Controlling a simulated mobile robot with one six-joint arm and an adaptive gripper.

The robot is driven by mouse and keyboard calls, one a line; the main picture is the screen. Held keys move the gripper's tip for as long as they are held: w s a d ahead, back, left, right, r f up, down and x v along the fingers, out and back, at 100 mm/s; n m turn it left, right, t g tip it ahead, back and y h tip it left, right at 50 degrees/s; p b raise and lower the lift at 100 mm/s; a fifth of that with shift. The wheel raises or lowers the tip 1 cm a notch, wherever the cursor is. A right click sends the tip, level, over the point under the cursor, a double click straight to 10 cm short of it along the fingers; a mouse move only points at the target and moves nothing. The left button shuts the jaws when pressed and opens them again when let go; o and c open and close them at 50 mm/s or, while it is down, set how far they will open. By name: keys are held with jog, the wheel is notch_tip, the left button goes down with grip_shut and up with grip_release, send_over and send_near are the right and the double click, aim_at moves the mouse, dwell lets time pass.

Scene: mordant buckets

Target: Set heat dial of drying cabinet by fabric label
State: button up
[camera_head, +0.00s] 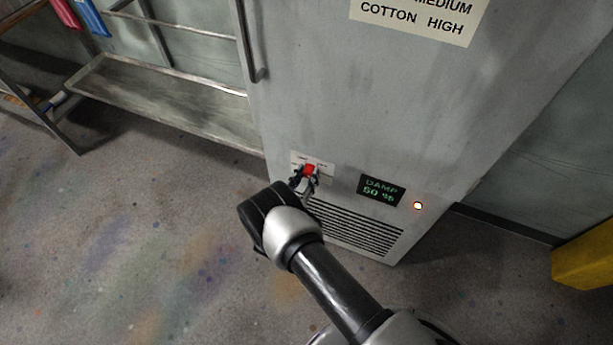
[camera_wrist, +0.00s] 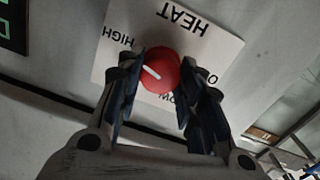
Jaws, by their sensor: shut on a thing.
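The red heat dial (camera_head: 310,169) is low on the front of the grey drying cabinet (camera_head: 340,90). My gripper (camera_head: 304,182) is shut on it, one finger on each side. In the wrist view the dial (camera_wrist: 161,71) has a short white mark slanting up and left, on the side of the word HIGH. Its white plate (camera_wrist: 216,47) appears upside down, with HEAT, HIGH and 0 legible and LOW partly hidden by the fingers. The fabric label (camera_head: 420,20) is cut off by the top edge; "MEDIUM" and "COTTON HIGH" show.
A vent grille (camera_head: 355,229) is below the dial. A metal rack (camera_head: 165,100) stands left of the cabinet, and a yellow object (camera_head: 585,265) is at the right. Floor at left is clear.

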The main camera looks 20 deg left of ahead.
jog(key=o, duration=1.1)
jog(key=shift+c, duration=0.2)
jog(key=s+a, duration=0.1)
jog(key=s, duration=1.1)
jog(key=shift+a+r, duration=0.15)
